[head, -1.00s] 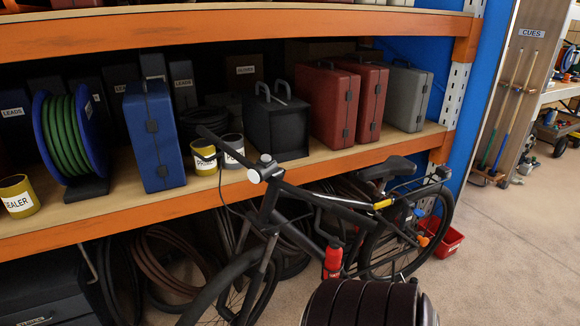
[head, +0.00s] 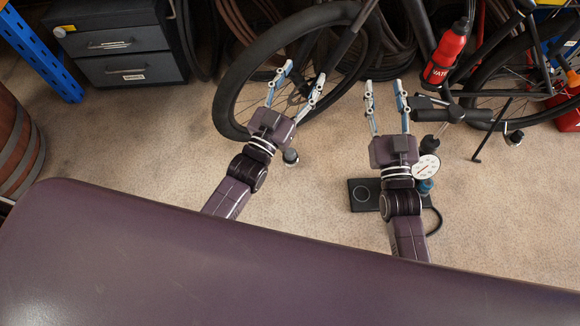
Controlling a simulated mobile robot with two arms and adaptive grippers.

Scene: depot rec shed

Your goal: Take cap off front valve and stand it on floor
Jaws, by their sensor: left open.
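The front wheel (head: 229,92) of the bicycle stands in the upper middle of the head view. A small dark stub with a rounded grey top (head: 290,157) shows just below the wheel, beside my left gripper; I cannot tell whether it is the capped front valve. My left gripper (head: 297,79) is open, its two fingers spread in front of the wheel's lower spokes, with nothing between them. My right gripper (head: 385,87) is open and empty to the right of the wheel. The gripper hides part of the tyre's lower right.
A floor pump with a round white gauge (head: 426,166) and black base (head: 365,196) stands beside my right arm. A similar stub (head: 515,138) shows by the rear wheel. A red bottle (head: 446,54), dark drawers (head: 123,43) and a barrel (head: 18,150) flank the floor (head: 130,140), clear at left.

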